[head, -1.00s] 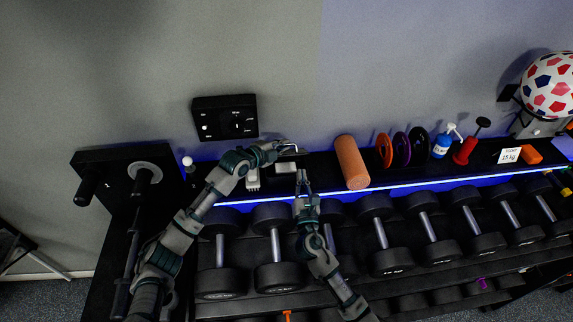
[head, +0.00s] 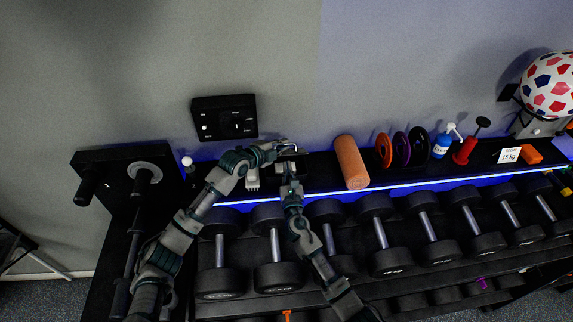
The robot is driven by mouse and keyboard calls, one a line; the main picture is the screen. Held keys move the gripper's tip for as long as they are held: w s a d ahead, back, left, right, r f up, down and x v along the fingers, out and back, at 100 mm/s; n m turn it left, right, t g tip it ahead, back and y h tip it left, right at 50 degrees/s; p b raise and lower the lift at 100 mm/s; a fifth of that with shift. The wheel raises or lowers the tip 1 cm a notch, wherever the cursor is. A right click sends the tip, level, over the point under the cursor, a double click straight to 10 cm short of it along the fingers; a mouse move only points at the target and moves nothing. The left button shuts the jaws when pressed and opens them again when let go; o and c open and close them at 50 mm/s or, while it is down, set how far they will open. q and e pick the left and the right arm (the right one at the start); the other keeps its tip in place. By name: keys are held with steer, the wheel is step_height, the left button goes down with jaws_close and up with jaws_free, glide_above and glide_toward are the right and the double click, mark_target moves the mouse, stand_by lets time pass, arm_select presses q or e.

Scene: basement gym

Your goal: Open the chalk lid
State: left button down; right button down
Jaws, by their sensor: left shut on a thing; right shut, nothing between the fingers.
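My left gripper (head: 288,149) is at the back of the rack's top shelf, close to the wall. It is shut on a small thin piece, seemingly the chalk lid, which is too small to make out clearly. My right gripper (head: 289,168) is shut and empty just below it in the picture, in front of the small pale chalk box. The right gripper hides most of the box, so I cannot tell whether they touch.
A small white object (head: 252,180) stands left of the grippers. A black control panel (head: 225,117) hangs on the wall. Dumbbells (head: 276,246) fill the rack below.

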arm_select(q)
steer(key=shift+d+r, duration=0.15)
steer(key=shift+r, duration=0.05)
arm_select(e)
steer(key=shift+w+r, duration=0.45)
steer(key=shift+r, duration=0.15)
